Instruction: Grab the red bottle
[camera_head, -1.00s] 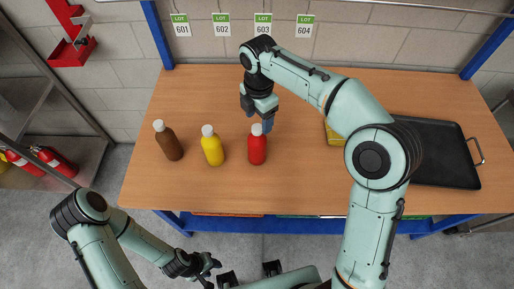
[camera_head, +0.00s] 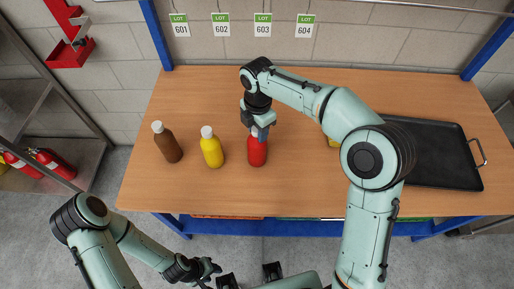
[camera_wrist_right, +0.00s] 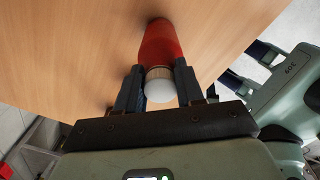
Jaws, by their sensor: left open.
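The red bottle (camera_head: 257,152) with a pale cap stands on the wooden table, and it also shows in the right wrist view (camera_wrist_right: 161,42). My right gripper (camera_head: 261,131) is at its top. In the right wrist view its two fingers lie on either side of the cap and neck, very close to them. I cannot tell whether they press on the bottle. The cap is mostly hidden in the head view. My left gripper (camera_head: 212,275) is open and empty, low in front of the table and away from the bottle.
A yellow bottle (camera_head: 211,150) and a brown bottle (camera_head: 168,144) stand left of the red one. A black tray (camera_head: 438,155) lies at the right. A yellow object (camera_head: 333,142) is partly hidden behind my right arm. The table (camera_head: 205,92) is clear behind the bottles.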

